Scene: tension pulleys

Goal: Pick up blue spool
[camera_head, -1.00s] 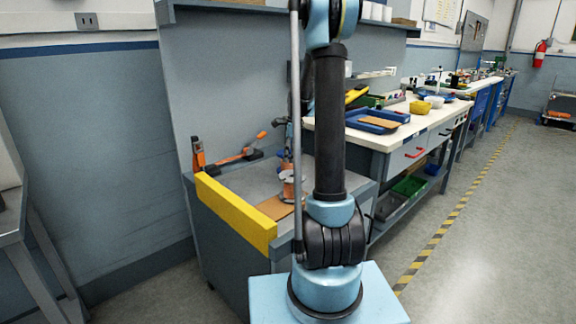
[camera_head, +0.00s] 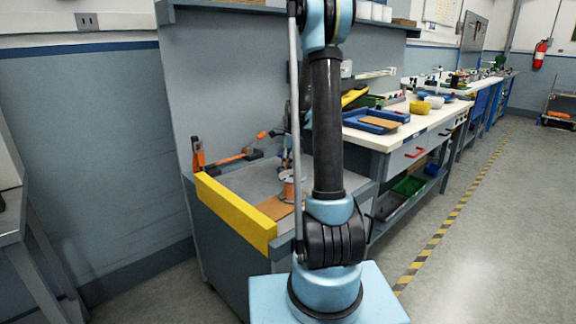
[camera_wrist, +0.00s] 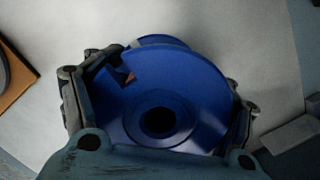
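The blue spool (camera_wrist: 190,85) fills the middle of the wrist view, seen from its flat end with a dark round hole in the centre. My gripper (camera_wrist: 160,95) has one finger on the left of the spool and one on the right, both close against its rim. I cannot tell whether the fingers press on it. A dark part of the left finger overlaps the spool's upper left edge.
An orange-brown spool (camera_head: 289,190) stands on the grey workbench (camera_head: 236,178) beside my arm. A yellow edge board (camera_head: 235,211) runs along its front. Orange clamps (camera_head: 240,156) lie at its back left. A white-topped bench (camera_head: 385,138) with trays stands behind.

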